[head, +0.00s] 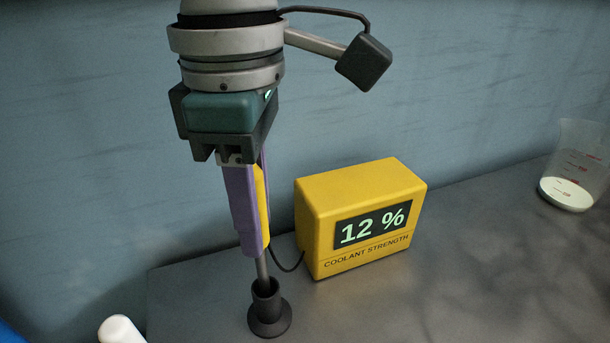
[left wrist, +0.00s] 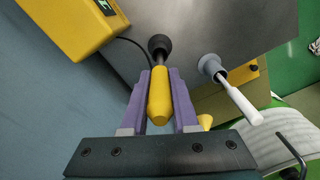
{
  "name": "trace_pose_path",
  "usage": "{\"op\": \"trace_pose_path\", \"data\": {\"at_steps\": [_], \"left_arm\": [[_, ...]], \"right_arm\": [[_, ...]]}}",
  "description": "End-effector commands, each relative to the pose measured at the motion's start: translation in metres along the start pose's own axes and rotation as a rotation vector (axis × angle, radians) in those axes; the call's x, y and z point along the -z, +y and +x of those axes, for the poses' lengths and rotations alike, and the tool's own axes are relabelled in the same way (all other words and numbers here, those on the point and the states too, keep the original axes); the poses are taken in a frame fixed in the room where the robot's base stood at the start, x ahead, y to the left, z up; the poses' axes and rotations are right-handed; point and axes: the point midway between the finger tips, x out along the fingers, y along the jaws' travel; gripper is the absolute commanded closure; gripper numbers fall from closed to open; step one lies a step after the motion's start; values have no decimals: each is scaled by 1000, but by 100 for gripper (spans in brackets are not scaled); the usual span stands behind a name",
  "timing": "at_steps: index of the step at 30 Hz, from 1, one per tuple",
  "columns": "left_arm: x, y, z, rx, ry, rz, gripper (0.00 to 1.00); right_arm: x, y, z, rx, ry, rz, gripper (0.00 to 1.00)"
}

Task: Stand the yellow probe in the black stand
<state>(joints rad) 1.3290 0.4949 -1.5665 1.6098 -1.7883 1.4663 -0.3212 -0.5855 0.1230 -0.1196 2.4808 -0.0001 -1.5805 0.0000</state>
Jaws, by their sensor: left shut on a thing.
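My left gripper (head: 250,245) points down with its purple fingers shut on the yellow probe (head: 262,205). In the left wrist view the yellow handle (left wrist: 160,97) sits between the two fingers (left wrist: 160,75). The probe's thin grey shaft (head: 262,270) points down, close to upright, and its lower end is at the mouth of the black stand (head: 268,315). The tip is hidden, seemingly inside the stand's tube; how deep I cannot tell. The black stand also shows beyond the handle in the left wrist view (left wrist: 159,43). My right gripper is not in view.
A yellow meter (head: 360,220) reading "12 %" stands right of the stand, with a dark cable behind the probe. A clear beaker (head: 575,165) stands at the far right. A white-handled tool (left wrist: 240,103) sits in a grey holder (left wrist: 210,65) near the stand.

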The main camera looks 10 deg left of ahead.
Motion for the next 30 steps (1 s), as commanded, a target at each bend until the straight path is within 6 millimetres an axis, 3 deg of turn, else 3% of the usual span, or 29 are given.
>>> {"op": "trace_pose_path", "data": {"at_steps": [9, 20, 21, 28, 30], "left_arm": [[0, -1, 42, 2, 1, 0, 100], [0, 0, 47, 1, 1, 1, 100], [0, 0, 46, 0, 0, 1, 70], [0, 0, 45, 1, 1, 0, 44], [0, 0, 45, 1, 1, 0, 42]], "right_arm": [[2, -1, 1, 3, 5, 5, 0], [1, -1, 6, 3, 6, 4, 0], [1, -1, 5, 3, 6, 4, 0], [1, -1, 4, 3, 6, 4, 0], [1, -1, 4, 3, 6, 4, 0]]}}
